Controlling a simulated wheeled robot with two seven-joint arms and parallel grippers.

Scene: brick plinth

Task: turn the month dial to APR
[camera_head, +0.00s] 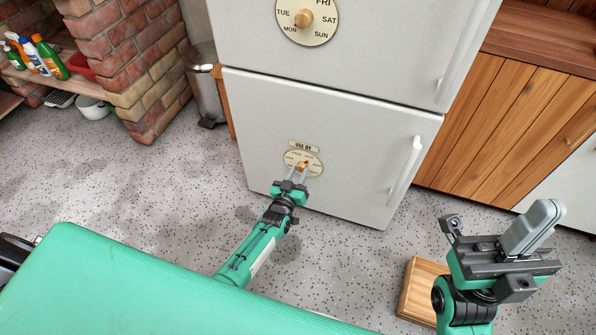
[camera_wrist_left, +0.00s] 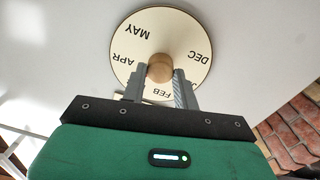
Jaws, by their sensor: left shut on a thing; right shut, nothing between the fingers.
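The month dial (camera_head: 290,157) is a round cream disc low on the white fridge's lower door, under a small "USE BY" label (camera_head: 304,145). In the left wrist view the dial (camera_wrist_left: 188,28) shows MAY, APR, DEC and FEB around its rim. My left gripper (camera_head: 301,170) is shut on the dial's wooden knob (camera_wrist_left: 160,68), one finger on each side. A small red mark shows on the knob in the head view, but I cannot tell which month it points to. My right gripper (camera_head: 533,227) is shut and empty, away from the fridge at the lower right.
A weekday dial (camera_head: 325,30) with its own wooden knob is on the upper door. Door handles (camera_head: 404,168) stand out at the fridge's right side. A wooden block (camera_head: 421,290) is near my right arm. A bin (camera_head: 206,92) and brickwork (camera_head: 125,60) are left; speckled floor lies between.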

